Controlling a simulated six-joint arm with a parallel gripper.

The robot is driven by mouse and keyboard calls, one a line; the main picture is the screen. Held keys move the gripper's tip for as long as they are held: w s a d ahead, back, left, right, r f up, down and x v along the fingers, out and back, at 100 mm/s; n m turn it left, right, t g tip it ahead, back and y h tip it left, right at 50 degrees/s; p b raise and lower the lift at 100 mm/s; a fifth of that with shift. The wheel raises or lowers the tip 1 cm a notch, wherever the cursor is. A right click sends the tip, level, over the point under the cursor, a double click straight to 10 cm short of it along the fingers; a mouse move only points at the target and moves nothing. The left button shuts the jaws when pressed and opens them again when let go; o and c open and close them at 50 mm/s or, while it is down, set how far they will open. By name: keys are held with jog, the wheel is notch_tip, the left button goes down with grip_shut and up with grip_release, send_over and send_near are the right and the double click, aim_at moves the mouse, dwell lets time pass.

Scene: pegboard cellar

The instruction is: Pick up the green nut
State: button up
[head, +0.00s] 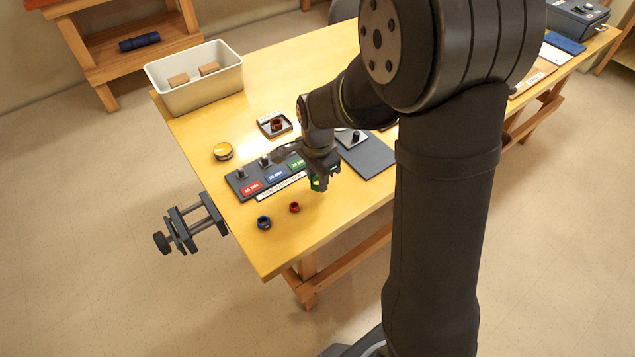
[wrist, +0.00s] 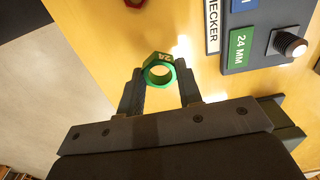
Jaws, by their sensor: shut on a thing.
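The green nut (wrist: 149,79) is a hexagonal ring with a pale mark on its upper face. It sits between the two dark fingers of my gripper (wrist: 159,82), which is shut on it. In the head view the green nut (head: 316,185) shows as a small patch of green under my gripper (head: 320,182), over the table's near part. I cannot tell whether the nut touches the tabletop. The green 24 MM label (wrist: 238,48) on the dark checker board is up and to the right in the wrist view.
The checker board (head: 240,183) with coloured labels and posts lies left of my gripper. A blue nut (head: 263,222) and a red nut (head: 294,207) lie near the front edge. A vise (head: 186,229) juts from the left edge. A white bin (head: 205,97) stands farther back.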

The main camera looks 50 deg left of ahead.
jog(key=w+d+r, duration=0.7)
jog(key=d+r, duration=0.1)
jog(key=d, duration=0.1)
jog(key=shift+w+r, duration=0.15)
jog(key=o, duration=0.4)
jog(key=shift+c, duration=1.4)
jog(key=s+a+n, duration=0.2)
jog(key=s+a, duration=0.1)
jog(key=a, duration=0.7)
jog(key=s+a+n, duration=0.2)
jog(key=a, duration=0.8)
jog(key=s+a+n, duration=0.1)
jog(key=s+a, duration=0.4)
jog(key=s+a+f+n, duration=0.1)
jog(key=s+a+n, duration=0.1)
jog(key=s+a, duration=0.3)
jog(key=s+a+f+n, duration=0.1)
jog(key=s+a+n, duration=0.1)
jog(key=s+a, duration=0.3)
jog(key=shift+s+a+f, duration=0.15)
jog(key=shift+s+a, duration=0.05)
jog(key=shift+s, duration=0.4)
jog(key=shift+f, duration=2.7)
